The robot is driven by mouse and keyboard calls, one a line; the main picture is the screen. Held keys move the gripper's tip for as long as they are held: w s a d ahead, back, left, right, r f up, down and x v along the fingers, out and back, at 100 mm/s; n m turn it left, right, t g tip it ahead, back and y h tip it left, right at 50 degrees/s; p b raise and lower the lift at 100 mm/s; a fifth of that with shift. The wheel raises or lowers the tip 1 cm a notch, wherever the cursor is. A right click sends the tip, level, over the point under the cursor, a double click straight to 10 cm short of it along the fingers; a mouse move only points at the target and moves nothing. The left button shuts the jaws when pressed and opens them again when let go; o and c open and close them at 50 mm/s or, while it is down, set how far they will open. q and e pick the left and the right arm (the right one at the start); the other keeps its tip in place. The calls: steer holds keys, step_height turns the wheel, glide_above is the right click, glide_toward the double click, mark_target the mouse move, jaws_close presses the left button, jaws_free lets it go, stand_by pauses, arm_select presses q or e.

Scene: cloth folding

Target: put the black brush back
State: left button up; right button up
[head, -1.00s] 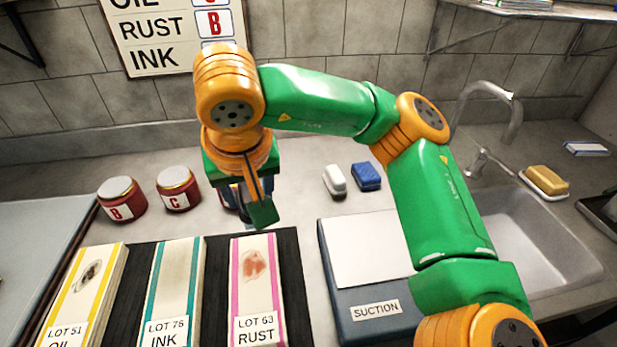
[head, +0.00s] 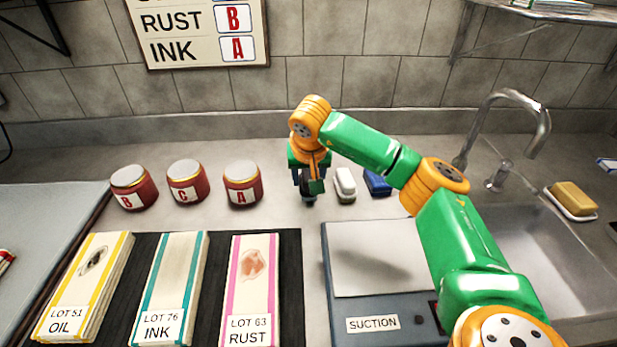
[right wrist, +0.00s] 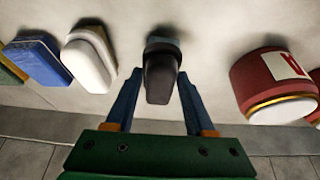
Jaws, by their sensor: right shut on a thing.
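The black brush (right wrist: 162,78) sits between the two fingers of my right gripper (right wrist: 160,82) in the right wrist view. In the head view my right gripper (head: 308,190) is low at the back of the counter, between jar A and the white brush. It is shut on the black brush and mostly hides it there. I cannot tell for sure whether the brush touches the counter. The white brush (head: 345,184) and the blue brush (head: 376,182) lie side by side to its right; they also show at left in the right wrist view. My left gripper is not in view.
Jars B (head: 133,188), C (head: 188,182) and A (head: 242,184) stand in a row to the left. Cloth stacks lie on a dark mat (head: 218,268) in front. A suction board (head: 382,308), sink and faucet (head: 540,120) are at right. The back wall is close behind.

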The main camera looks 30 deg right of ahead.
steer(key=shift+f, duration=0.35)
steer(key=shift+f, duration=0.15)
steer(key=shift+f, duration=0.1)
steer(key=o, duration=1.3)
